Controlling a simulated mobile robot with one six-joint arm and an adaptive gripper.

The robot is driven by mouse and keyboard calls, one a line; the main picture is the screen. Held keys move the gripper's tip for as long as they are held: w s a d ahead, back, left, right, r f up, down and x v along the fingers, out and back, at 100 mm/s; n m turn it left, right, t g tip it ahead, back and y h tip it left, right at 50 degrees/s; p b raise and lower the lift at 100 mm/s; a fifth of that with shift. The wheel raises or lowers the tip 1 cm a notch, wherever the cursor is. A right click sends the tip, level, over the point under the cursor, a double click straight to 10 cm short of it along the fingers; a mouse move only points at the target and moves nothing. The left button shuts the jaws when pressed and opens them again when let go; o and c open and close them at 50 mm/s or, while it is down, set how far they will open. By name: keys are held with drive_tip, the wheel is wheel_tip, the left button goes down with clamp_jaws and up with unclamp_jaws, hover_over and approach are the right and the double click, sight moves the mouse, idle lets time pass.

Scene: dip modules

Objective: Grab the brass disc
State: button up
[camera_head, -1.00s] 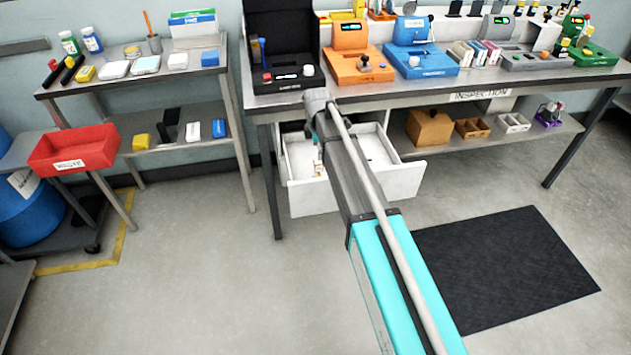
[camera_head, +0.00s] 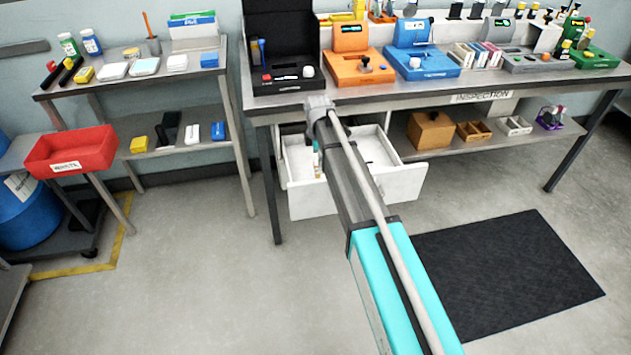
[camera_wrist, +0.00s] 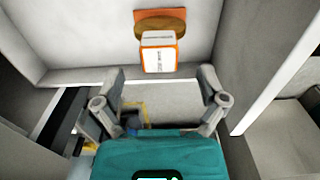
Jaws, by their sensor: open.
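In the wrist view a brass-brown round disc (camera_wrist: 178,26) lies in the white drawer, near its wall at the top of the picture. An orange and white box-like piece (camera_wrist: 158,53) with small print stands in front of it and overlaps it. An orange patch shows at the disc's upper edge. My gripper (camera_wrist: 160,104) is open and empty, its two grey fingers apart, below the disc in the picture and not touching it. In the head view my arm hides much of the drawer, and I cannot make out the disc there.
The open white drawer (camera_head: 403,182) hangs under the grey workbench (camera_head: 390,92); its walls are close around my gripper. Orange, blue and green devices stand on the bench. A red bin (camera_head: 72,150) is at left. A black mat (camera_head: 505,270) lies on the floor.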

sight(318, 175)
drive_tip(key=shift+s+f+b, duration=0.1)
drive_tip(key=shift+f+b, duration=1.65)
drive_tip(key=shift+f, duration=0.25)
clamp_jaws()
